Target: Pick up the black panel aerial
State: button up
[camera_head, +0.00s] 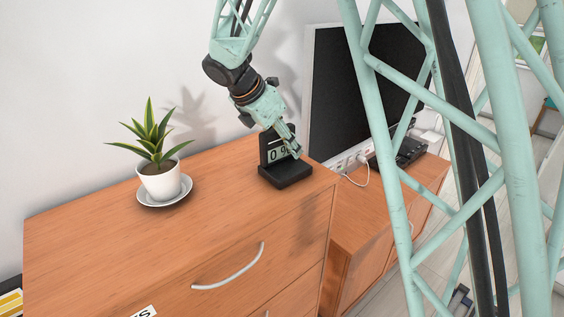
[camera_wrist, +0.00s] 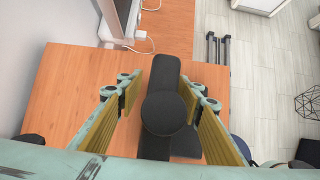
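The black panel aerial (camera_head: 286,174) stands upright on the wooden cabinet top near its right end. It has a flat black base and an upright part with a pale patch reading "0 %". My gripper (camera_head: 292,150) reaches down to its upright part and hides some of it. In the wrist view the aerial (camera_wrist: 166,110) shows from above as a black shape with a round disc, between my open fingers (camera_wrist: 163,92). A gap shows on the left side; the right finger is very close, and I cannot tell whether it touches.
A potted plant (camera_head: 160,180) on a white saucer stands to the left on the cabinet (camera_head: 90,232). A large dark screen (camera_head: 350,95) stands behind on the right, with a white power strip and cable (camera_head: 357,165) near it. The cabinet's right edge is close to the aerial.

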grip_shut()
jog(key=shift+r, duration=0.15)
dwell(0.4)
jog(key=shift+r, duration=1.6)
jog(key=s+d, duration=0.2)
jog(key=s, duration=0.5)
jog(key=s+d+r, duration=0.1)
jog(key=s+d, duration=0.1)
jog(key=s, duration=0.6)
jog(key=shift+s+d+r+b, duration=0.15)
jog(key=shift+s+r+b, duration=0.05)
jog(key=shift+r+b, duration=0.15)
jog(key=shift+d, duration=0.1)
